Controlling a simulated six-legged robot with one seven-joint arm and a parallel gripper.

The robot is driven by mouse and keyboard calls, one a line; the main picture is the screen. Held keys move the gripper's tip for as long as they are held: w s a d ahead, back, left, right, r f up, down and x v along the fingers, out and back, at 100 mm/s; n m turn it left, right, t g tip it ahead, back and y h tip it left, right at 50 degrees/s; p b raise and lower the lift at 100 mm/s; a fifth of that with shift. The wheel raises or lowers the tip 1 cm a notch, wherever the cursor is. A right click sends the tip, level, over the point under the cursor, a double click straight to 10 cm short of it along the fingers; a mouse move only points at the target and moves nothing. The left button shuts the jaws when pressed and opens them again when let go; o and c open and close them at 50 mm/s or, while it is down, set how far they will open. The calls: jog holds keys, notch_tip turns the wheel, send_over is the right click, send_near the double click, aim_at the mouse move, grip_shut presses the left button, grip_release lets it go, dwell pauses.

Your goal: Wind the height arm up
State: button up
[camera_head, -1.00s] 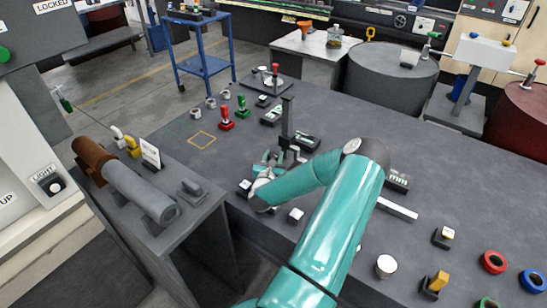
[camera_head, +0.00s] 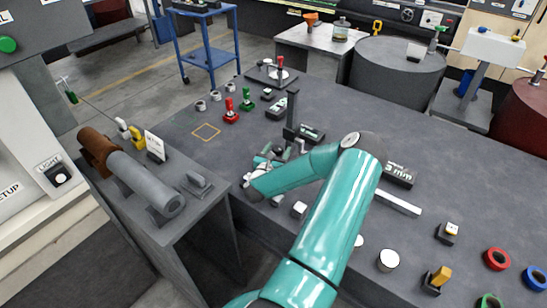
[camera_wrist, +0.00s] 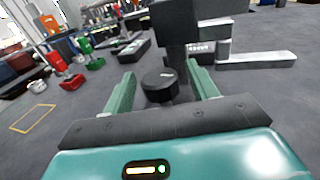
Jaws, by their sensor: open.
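The height gauge has a dark upright post (camera_head: 292,112) on the grey table, near my gripper. In the wrist view its dark block (camera_wrist: 178,22) stands ahead, with a light grey arm (camera_wrist: 256,60) reaching right, low near the table. A round black knob (camera_wrist: 159,85) faces me on the near side. My gripper (camera_wrist: 161,70) is open, its two teal fingers on either side of the knob with gaps visible. In the head view my gripper (camera_head: 268,160) is beside the post's foot, partly hidden by my own arm.
A red clamp-like piece (camera_head: 230,109) and a green one (camera_head: 245,104) stand left of the post. A yellow square outline (camera_head: 206,132) marks bare table. Small labelled blocks lie around, with coloured rings (camera_head: 497,260) at right. A side bench with a grey cylinder (camera_head: 145,184) is left.

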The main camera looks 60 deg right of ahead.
jog(key=a, duration=0.4)
jog(key=s+a, duration=0.1)
jog(key=a, duration=0.8)
jog(key=shift+s+a, duration=0.2)
